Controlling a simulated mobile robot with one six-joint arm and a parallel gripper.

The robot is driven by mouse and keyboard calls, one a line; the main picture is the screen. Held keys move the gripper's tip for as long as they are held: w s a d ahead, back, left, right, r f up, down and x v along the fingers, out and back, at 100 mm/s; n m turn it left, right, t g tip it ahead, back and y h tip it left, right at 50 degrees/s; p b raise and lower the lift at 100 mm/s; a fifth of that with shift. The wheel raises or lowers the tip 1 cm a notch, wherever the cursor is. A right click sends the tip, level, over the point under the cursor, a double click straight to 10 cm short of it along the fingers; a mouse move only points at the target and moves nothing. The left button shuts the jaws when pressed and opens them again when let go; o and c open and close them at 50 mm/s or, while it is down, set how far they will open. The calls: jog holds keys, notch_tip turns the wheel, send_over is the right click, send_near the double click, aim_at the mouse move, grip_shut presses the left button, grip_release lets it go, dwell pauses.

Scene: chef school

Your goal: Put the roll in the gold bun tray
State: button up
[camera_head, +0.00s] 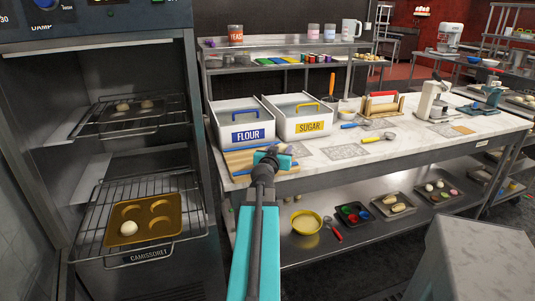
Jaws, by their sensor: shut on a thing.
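The gold bun tray (173,229) rests on the lower wire rack of the open cabinet at left. It has several round wells, and a pale dough ball sits in the front left one. My gripper (276,152) is over the front edge of the marble counter, in front of the flour and sugar bins. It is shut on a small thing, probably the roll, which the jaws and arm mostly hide. The tray is well to the left of my gripper and lower down.
An upper rack (87,130) holds a dark tray with pale pieces. The cabinet's side wall (197,120) stands between rack and counter. A wooden board (238,161) lies by the flour bin (233,120). Below are a yellow bowl (306,222) and several trays.

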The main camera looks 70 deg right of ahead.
jog(key=shift+w+d+f, duration=0.1)
jog(key=shift+w+d, duration=0.2)
jog(key=shift+w, duration=0.55)
jog(key=shift+w+d+f, duration=0.1)
jog(key=shift+w+d, duration=0.15)
jog(key=shift+w, duration=0.6)
jog(key=shift+w+d, duration=0.25)
jog(key=shift+w, duration=0.25)
jog(key=shift+w+d+f, duration=0.15)
jog(key=shift+w, duration=0.3)
jog(key=shift+w+d+f, duration=0.1)
jog(key=shift+w+f, duration=0.05)
jog(key=shift+w, duration=0.25)
notch_tip(320, 180, down, 2)
jog(key=shift+s, duration=0.1)
jog(key=shift+f, duration=0.3)
jog(key=shift+f+b, duration=0.25)
jog(key=shift+b, duration=0.35)
jog(key=o, duration=1)
jog(key=shift+o, duration=0.2)
